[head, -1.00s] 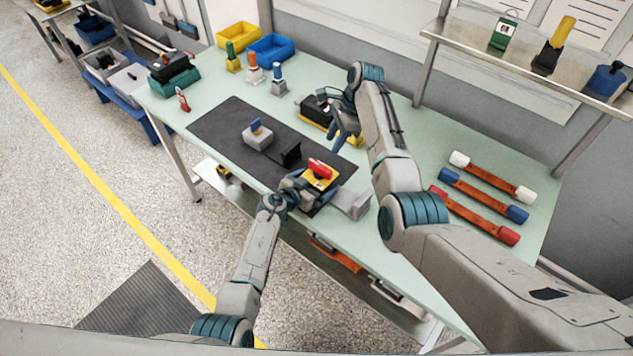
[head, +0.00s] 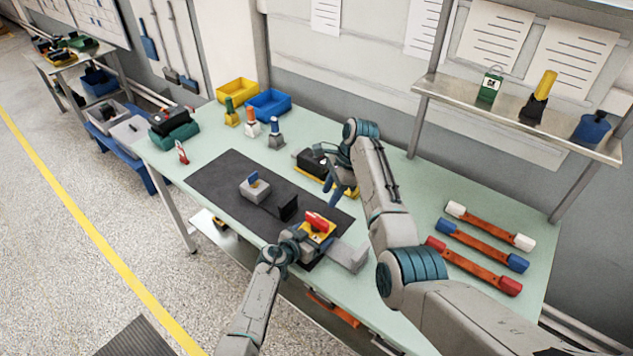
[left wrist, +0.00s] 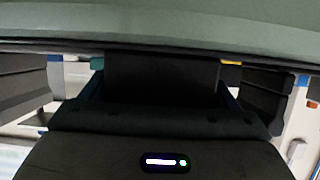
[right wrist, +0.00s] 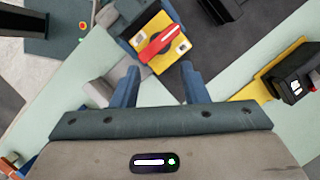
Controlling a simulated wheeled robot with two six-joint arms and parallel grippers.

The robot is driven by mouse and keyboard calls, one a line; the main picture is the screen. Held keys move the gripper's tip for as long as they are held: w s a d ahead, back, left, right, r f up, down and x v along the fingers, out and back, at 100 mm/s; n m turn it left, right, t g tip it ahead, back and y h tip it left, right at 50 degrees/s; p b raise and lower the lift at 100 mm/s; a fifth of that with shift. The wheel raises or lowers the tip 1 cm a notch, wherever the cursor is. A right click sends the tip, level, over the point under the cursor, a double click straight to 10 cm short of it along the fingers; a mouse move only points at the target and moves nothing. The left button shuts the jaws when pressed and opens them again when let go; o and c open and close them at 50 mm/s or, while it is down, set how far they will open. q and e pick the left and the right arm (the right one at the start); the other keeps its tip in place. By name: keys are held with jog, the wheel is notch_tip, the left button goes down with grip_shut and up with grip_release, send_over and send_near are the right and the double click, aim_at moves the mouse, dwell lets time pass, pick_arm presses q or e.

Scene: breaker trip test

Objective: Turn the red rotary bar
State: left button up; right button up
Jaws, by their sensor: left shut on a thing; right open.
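The red rotary bar (head: 317,221) sits on a yellow plate (head: 327,235) on top of a switch box at the near edge of the bench. In the right wrist view the red bar (right wrist: 160,43) lies diagonally across the yellow plate (right wrist: 178,50). My left gripper (head: 299,243) is shut on the switch box, beside and below the yellow plate; a dark block (left wrist: 162,72) fills its jaws in the left wrist view. My right gripper (head: 338,188) is open and empty, apart from the bar; both fingers (right wrist: 159,84) show in the right wrist view.
A dark mat (head: 222,181) holds a grey block with a blue lever (head: 254,188) and a black bracket (head: 288,207). A grey block (head: 348,257) stands right of the switch. A black-and-yellow device (head: 312,163) is behind. Several coloured-end bars (head: 490,225) lie at right.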

aim_at(320, 220)
jog(key=f+m+t+y, duration=0.1)
jog(key=f, duration=0.1)
jog(key=s+f+m+t+y, duration=0.2)
jog(key=f, duration=0.1)
jog(key=shift+d+f+m+y, duration=0.3)
jog(key=shift+y, duration=0.1)
jog(key=s+d+m+t+y, duration=0.3)
jog(key=s+d+m+t, duration=0.1)
jog(key=s+m+t, duration=0.25)
jog(key=shift+m, duration=0.35)
jog(key=x, duration=1.2)
jog(key=shift+w+d+f, duration=0.1)
jog(key=shift+w+f, duration=0.05)
jog(key=shift+w, duration=0.1)
jog(key=shift+c, duration=0.4)
grip_shut()
